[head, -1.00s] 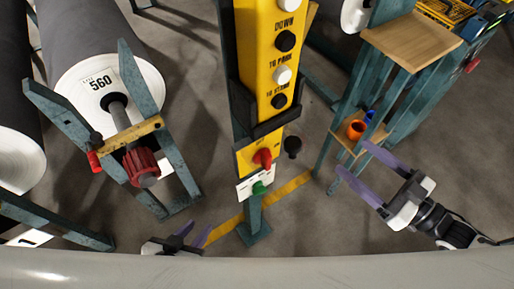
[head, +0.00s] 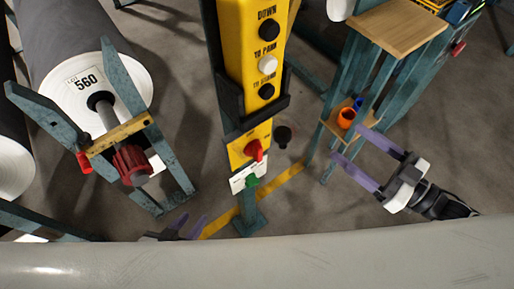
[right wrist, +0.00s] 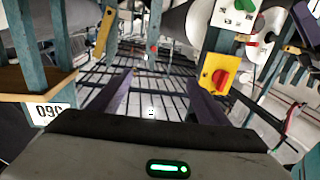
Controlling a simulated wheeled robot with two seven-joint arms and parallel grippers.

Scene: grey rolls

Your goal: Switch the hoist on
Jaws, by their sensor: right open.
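The yellow hoist control box (head: 250,60) stands in the middle of the head view, with black and white buttons. Below them, a red rotary switch (head: 253,150) sits on a yellow plate, above a green knob (head: 251,180) on a white plate. In the right wrist view the red switch (right wrist: 221,80) is right of the fingers and the green knob (right wrist: 243,6) is at the top edge. My right gripper (head: 346,145) is open and empty, to the right of the switch and apart from it. My left gripper (head: 194,219) is low, partly hidden, fingers apart.
A grey roll marked 560 (head: 65,45) rests on a teal stand at left. A teal shelf (head: 398,30) with wooden boards and an orange cup (head: 346,117) stands near my right gripper. A black round knob (head: 283,134) is beside the switch. A grey rounded surface (head: 260,255) spans the bottom.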

